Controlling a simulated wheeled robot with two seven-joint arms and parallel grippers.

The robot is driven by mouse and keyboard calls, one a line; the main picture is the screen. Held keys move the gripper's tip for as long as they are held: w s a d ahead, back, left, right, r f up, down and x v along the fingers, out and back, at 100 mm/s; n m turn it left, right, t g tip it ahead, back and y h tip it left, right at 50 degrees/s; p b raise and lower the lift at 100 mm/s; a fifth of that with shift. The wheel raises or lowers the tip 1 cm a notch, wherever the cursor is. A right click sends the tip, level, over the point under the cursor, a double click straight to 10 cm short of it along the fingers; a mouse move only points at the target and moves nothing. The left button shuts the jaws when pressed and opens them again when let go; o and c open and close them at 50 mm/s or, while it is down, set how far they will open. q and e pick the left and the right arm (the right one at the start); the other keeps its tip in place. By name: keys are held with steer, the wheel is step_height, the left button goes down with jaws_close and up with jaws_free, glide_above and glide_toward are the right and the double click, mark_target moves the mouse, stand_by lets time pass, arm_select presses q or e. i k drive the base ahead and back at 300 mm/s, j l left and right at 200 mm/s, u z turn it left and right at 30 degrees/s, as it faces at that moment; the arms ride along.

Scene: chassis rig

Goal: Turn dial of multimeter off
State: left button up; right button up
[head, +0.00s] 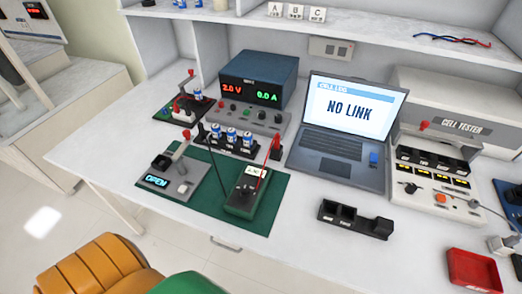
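The multimeter (238,208) is a small dark green box lying on the green mat (205,222) at the front middle of the bench. Its pale display (255,171) shows dark characters too small to read. A dial (247,188) seems to sit on its face below the display, but its setting cannot be read. A red probe (274,147) stands at its upper right, and a black probe (202,130) is farther left; their leads run to the multimeter. Neither of my grippers is in view.
A device reading OPEN (156,181) is left of the multimeter. A cell rack (228,150) and power supply (262,80) stand behind. A laptop (348,125), black holder (356,219), cell tester (455,118) and red tray (474,268) are rightward. An orange seat (95,268) is in front.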

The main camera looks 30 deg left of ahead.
mark_target(245, 190)
steer(key=j+u, duration=0.1)
steer(key=u, duration=0.35)
steer(key=j+u, duration=0.15)
steer(key=u, duration=0.3)
steer(key=k+j, duration=0.05)
